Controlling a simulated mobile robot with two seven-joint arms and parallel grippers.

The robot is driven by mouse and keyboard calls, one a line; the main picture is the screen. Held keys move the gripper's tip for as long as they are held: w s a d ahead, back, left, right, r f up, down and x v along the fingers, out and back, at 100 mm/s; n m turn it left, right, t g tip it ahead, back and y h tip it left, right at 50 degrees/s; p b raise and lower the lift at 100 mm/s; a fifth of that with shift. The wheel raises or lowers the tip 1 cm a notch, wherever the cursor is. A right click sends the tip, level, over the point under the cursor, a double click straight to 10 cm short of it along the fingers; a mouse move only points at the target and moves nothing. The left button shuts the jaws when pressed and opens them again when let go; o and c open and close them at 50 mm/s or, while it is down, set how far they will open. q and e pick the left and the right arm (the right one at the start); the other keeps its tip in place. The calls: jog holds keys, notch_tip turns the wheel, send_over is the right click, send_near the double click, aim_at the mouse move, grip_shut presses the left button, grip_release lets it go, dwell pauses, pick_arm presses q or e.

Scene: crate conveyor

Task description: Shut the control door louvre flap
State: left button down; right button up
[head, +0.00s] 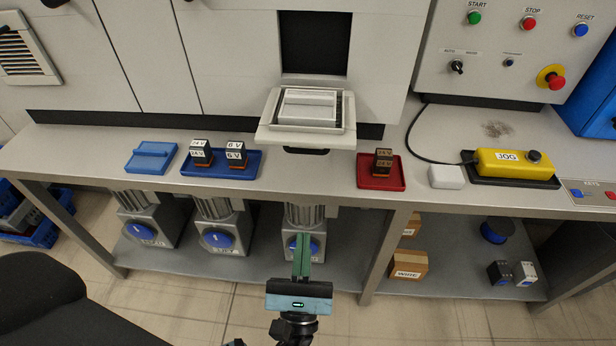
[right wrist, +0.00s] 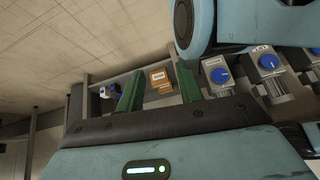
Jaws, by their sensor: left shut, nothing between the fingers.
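A slatted louvre (head: 25,52) is set in the pale cabinet front at the far upper left of the head view, cut by the picture edge. I cannot tell how far its flap stands open. My left gripper (head: 301,258) is at the lower middle of the head view, in front of the bench and well away from the louvre. Its green fingers are together with nothing between them. My right gripper (right wrist: 159,75) shows in the right wrist view with its green fingers apart and empty. It is outside the head view.
A pale drawer (head: 264,135) juts over the bench (head: 330,172) below a dark opening (head: 315,45). A yellow JOG box (head: 515,164) sits at right. Motors and a carton (head: 408,265) stand on the lower shelf.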

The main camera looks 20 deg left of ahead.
pick_arm(q)
jog(key=s+r+p+x, duration=0.1)
jog(key=r+p+x, duration=0.1)
jog(key=x, duration=1.1)
jog(key=shift+s+d+r+p, duration=0.15)
jog(key=shift+s+r+p, duration=0.05)
jog(key=shift+p, duration=0.1)
pick_arm(e)
jog(key=shift+s+a+r, duration=0.1)
jog(key=shift+s+r, duration=0.1)
jog(key=shift+r, duration=0.3)
jog(key=shift+s+r, duration=0.15)
jog(key=shift+r, duration=0.3)
jog(key=shift+r, duration=0.15)
